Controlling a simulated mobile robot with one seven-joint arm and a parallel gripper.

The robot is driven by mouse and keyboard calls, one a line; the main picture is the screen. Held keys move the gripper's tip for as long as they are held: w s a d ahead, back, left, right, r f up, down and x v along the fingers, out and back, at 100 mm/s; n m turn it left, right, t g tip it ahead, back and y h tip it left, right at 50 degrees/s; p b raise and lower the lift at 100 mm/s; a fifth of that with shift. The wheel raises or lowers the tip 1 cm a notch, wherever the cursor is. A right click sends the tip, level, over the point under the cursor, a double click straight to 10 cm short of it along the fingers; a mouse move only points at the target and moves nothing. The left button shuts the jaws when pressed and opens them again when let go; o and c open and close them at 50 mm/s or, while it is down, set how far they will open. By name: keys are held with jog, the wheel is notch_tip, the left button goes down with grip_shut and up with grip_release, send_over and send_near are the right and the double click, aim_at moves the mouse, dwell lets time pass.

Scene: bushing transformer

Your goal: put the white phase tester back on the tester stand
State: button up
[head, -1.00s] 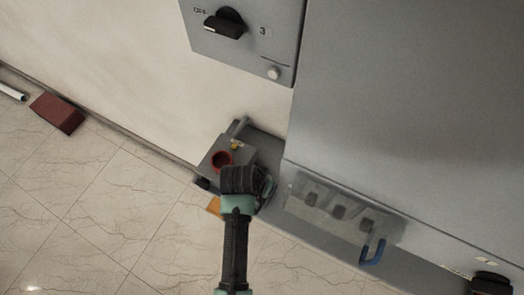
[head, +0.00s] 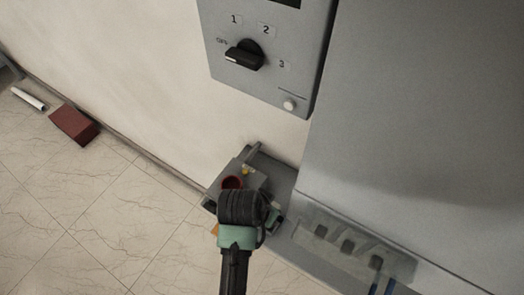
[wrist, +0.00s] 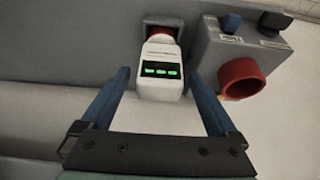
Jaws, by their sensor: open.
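The white phase tester (wrist: 162,75), with a dark display showing green marks, is between the two blue fingers of my gripper (wrist: 160,78) in the wrist view. The fingers are open, with a gap on each side of it. Its red end points into a square grey holder (wrist: 178,22), which seems to be part of the tester stand. I cannot tell how firmly it sits there. In the head view my wrist covers the tester and most of the holder.
A grey box (wrist: 262,42) with a red ring (wrist: 241,77) stands close to the right finger. The grey cabinet (head: 420,130) rises on the right. A red-brown block (head: 74,125) and a white tube (head: 28,98) lie on the floor at left.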

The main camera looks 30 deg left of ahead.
jog(key=v, duration=0.6)
jog(key=shift+r, duration=0.35)
jog(key=shift+s, duration=0.15)
jog(key=shift+s+f, duration=0.1)
